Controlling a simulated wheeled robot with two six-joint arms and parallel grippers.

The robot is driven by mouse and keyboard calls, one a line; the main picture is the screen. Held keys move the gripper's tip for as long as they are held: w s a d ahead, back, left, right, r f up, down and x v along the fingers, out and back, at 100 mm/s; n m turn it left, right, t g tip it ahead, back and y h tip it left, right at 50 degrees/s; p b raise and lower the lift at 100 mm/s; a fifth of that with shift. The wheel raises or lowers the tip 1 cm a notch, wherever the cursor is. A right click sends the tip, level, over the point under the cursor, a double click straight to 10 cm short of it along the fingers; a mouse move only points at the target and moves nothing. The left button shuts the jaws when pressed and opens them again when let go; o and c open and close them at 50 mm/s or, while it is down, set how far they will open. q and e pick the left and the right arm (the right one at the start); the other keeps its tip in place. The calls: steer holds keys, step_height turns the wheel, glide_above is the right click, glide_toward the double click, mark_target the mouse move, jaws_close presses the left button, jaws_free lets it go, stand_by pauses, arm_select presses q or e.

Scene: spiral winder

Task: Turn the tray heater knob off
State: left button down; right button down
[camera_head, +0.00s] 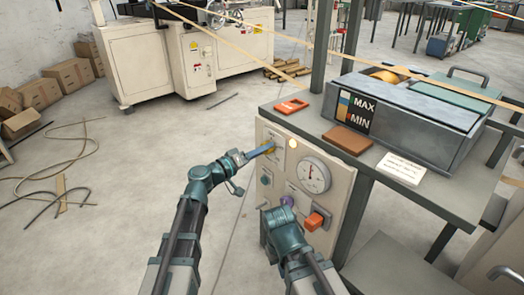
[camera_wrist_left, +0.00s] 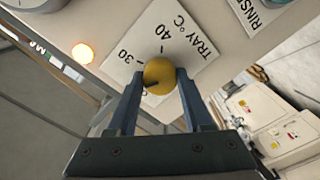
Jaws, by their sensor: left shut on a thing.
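The yellow tray heater knob (camera_head: 271,149) is on the upper part of the cream control panel (camera_head: 334,190). In the left wrist view the round knob (camera_wrist_left: 160,74) sits on a white plate (camera_wrist_left: 185,45) marked "TRAY °C" with 30 and 40. A dark mark on the knob points to the lower left, near the 30 side. My left gripper (camera_head: 262,152) is shut on the knob, with its two fingers (camera_wrist_left: 160,82) on either side. My right gripper (camera_head: 285,212) is low in front of the panel by a purple knob (camera_head: 287,200); its fingertips are not clear.
A lit lamp (camera_head: 292,143) glows beside the tray knob. A dial gauge (camera_head: 313,175) and an orange switch (camera_head: 317,220) are further right on the panel. The bench above holds a bath (camera_head: 400,120) and an orange-framed item (camera_head: 291,106).

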arm_select(q)
steer(key=n, duration=0.4)
steer(key=shift+n, duration=0.4)
steer(key=shift+n, duration=0.3)
steer(key=shift+c, duration=1.5)
jaws_free()
steer(key=v, duration=1.4)
steer(key=shift+d, duration=0.1)
